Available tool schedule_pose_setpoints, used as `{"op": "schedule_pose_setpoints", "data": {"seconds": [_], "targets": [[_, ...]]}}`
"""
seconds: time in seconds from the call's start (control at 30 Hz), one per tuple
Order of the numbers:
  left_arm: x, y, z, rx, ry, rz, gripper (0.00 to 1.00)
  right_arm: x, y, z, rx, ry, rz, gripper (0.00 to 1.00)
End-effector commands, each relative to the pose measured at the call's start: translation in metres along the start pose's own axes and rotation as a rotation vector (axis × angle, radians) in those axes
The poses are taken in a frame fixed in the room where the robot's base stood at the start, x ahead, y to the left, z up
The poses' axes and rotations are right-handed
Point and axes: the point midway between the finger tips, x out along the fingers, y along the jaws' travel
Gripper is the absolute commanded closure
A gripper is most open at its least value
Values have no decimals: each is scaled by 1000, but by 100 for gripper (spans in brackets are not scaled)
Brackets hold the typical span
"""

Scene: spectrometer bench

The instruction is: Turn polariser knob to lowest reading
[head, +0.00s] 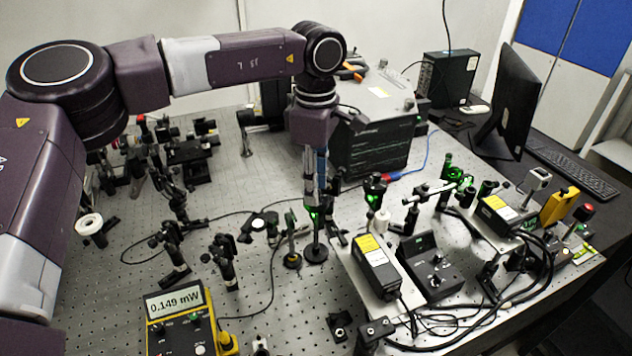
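My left arm reaches in from the left, and my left gripper (314,190) points straight down over the optics in the middle of the bench. Its fingers come down at the top of a post-mounted optic (316,250) with a green glow beside them. The polariser knob cannot be told apart there; the fingers and mount overlap. I cannot tell whether the fingers are closed on it. A yellow power meter (180,332) at the lower front shows 0.149 mW on its display (174,302). My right gripper is not in view.
A black box (370,145) stands behind the gripper. Laser units (375,262) and a black control box (432,265) stand to the right with loose cables. Several post-mounted optics (225,260) stand to the left. A monitor (508,100) and keyboard (570,165) are at far right.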

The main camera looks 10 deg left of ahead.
Motion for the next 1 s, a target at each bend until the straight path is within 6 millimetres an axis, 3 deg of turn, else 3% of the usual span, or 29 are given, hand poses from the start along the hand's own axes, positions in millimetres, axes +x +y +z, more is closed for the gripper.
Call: {"op": "schedule_pose_setpoints", "data": {"seconds": [0.03, 0.3, 0.67, 1.0], "targets": [[0, 0, 0, 0, 0, 0, 70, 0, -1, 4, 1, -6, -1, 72], [0, 0, 0, 0, 0, 0, 100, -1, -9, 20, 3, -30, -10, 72], [0, 0, 0, -24, -1, 1, 100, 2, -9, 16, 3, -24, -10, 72], [2, 0, 0, -217, -1, -1, 100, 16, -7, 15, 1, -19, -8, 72]]}}
